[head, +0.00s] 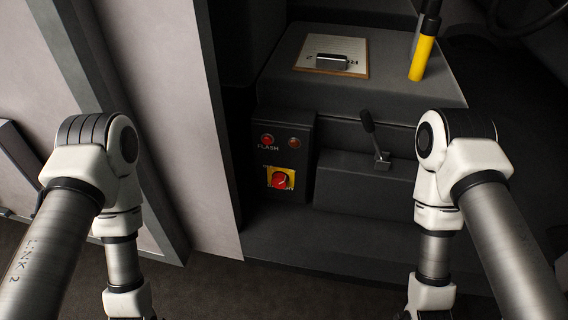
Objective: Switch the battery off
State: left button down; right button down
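The battery switch (281,180) is a red rotary knob on a yellow square plate. It sits low on the front of a dark grey box (304,150), between my two arms in the head view. Lettering around the plate is partly covered by the knob and too small to read fully. My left arm comes in at the left and my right arm at the right; both bend downward. Both grippers are below the picture's bottom edge, so neither shows. Nothing touches the knob.
Two red round lights (267,140) sit above the knob, with "FLASH" lettering. A lever (375,145) stands on a low grey block to the right. A yellow handle (422,55) and a clipboard-like panel (331,55) are above. A pale wall panel (165,110) is left of the box.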

aim_at(279, 180)
jog(key=j, duration=0.65)
jog(key=i+j, duration=0.15)
jog(key=j, duration=1.15)
